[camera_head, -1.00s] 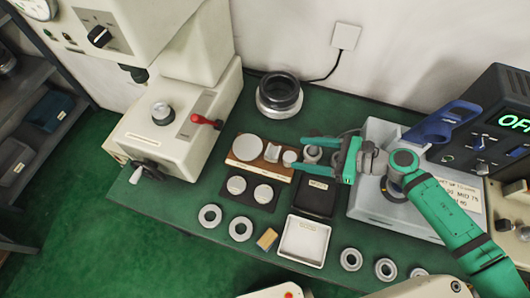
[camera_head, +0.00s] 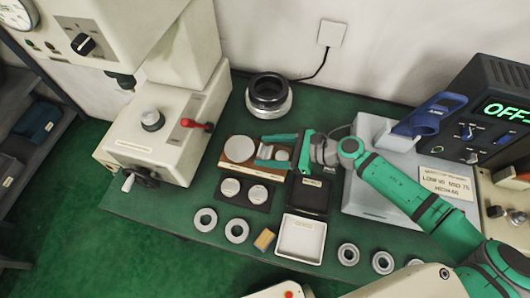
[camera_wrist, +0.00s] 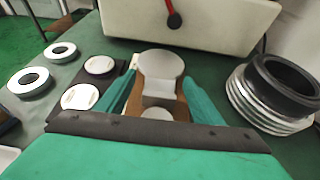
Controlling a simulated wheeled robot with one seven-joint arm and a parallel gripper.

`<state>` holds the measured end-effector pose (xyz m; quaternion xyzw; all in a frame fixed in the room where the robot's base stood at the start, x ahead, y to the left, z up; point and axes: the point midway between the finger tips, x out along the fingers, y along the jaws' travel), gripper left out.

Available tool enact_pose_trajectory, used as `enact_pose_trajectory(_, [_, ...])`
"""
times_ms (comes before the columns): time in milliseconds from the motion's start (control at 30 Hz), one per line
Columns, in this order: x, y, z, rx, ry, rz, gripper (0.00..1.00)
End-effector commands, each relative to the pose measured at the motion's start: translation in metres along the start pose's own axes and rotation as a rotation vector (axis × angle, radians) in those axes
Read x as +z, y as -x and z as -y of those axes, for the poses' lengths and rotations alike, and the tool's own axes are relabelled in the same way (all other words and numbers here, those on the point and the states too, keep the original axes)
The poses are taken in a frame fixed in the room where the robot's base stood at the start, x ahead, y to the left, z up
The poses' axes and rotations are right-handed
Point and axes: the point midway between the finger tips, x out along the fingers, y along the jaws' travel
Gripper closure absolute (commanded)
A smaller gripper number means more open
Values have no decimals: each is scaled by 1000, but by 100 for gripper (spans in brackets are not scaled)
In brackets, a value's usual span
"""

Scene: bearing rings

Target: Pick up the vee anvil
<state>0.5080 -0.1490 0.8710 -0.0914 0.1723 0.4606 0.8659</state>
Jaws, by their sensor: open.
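The vee anvil (camera_head: 266,152) is a small pale metal block seated in a brown wooden rack (camera_head: 240,171), between a large round flat anvil (camera_head: 239,149) and a smaller round piece (camera_head: 281,155). In the wrist view the vee anvil (camera_wrist: 159,90) shows between the fingers, just in front of the large disc (camera_wrist: 160,63). My gripper (camera_head: 263,151) is open, its green fingers pointing left on either side of the vee anvil. In the wrist view the fingertips (camera_wrist: 159,82) flank it, with gaps visible. Whether they are at its height is hard to tell.
A black tray with two discs (camera_head: 244,206) lies in front of the rack. A white tray (camera_head: 300,257), a black tray (camera_head: 324,187) and several bearing rings (camera_head: 237,230) are nearby. The press (camera_head: 165,125) stands left. A dark ring stack (camera_head: 269,95) stands behind.

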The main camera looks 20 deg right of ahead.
Motion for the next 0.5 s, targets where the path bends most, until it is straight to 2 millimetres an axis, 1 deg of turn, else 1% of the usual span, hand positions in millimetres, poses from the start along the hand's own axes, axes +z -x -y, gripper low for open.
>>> enact_pose_trajectory(100, [0,-7,0,0,0,0,39])
enact_pose_trajectory(300, [0,-7,0,-1,0,0,39])
enact_pose_trajectory(333, [0,-7,0,-1,0,0,41])
enact_pose_trajectory(367, [0,-7,0,-1,0,0,49])
enact_pose_trajectory(400, [0,-7,0,-1,0,-1,58])
enact_pose_trajectory(467, [0,-7,0,-1,0,-1,73])
enact_pose_trajectory(500, [0,-7,0,-1,0,-1,82])
